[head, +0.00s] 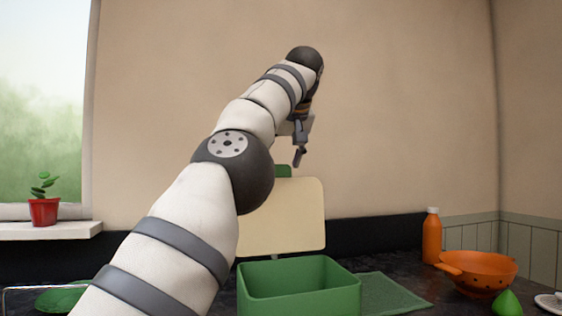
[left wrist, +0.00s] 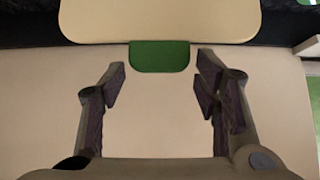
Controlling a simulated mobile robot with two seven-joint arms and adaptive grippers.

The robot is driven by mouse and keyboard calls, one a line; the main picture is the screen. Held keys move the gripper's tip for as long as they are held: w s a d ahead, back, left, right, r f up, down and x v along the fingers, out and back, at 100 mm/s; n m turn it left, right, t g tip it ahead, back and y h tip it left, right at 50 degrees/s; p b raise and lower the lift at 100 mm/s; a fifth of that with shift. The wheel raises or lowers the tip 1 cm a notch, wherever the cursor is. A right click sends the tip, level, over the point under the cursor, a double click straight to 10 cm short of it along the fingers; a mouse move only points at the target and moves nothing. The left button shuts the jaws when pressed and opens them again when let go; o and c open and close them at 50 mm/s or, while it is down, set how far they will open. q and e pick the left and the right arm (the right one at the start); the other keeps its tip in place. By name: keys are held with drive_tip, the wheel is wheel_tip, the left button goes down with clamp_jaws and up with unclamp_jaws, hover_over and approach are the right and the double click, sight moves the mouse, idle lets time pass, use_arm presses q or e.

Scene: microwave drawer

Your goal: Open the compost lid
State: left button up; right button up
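The green compost bin (head: 300,290) stands on the counter with its top open. Its cream lid (head: 290,222) stands raised, roughly upright, at the back of the bin. A green tab (head: 284,171) sticks up from the lid's top edge. My left gripper (head: 299,157) is above the tab, partly hidden by my own arm. In the left wrist view the lid (left wrist: 160,18) is at the top, with the tab (left wrist: 160,56) hanging from its edge. The left gripper (left wrist: 162,72) is open and empty, its fingertips spread either side of the tab, without visible contact. My right gripper is out of view.
An orange colander (head: 485,270), an orange bottle (head: 432,237) and a green pear-like item (head: 508,303) stand at the right. A green mat (head: 392,292) lies beside the bin. A potted plant (head: 44,205) sits on the windowsill. The wall is close behind the lid.

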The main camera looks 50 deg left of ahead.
use_arm(q)
drive_tip(key=shift+o, duration=0.2)
drive_tip(key=shift+s+d+r, duration=0.3)
drive_tip(key=shift+d+r, duration=0.05)
drive_tip(key=shift+d, duration=0.3)
drive_tip(key=shift+s+d+r, duration=0.2)
drive_tip(key=shift+d+r, duration=0.05)
drive_tip(key=shift+d, duration=0.25)
drive_tip(key=s+d, duration=0.4)
drive_tip(key=d, duration=0.5)
drive_tip(key=shift+d+f, duration=0.2)
drive_tip(key=shift+d, duration=0.1)
drive_tip(key=shift+s, duration=0.1)
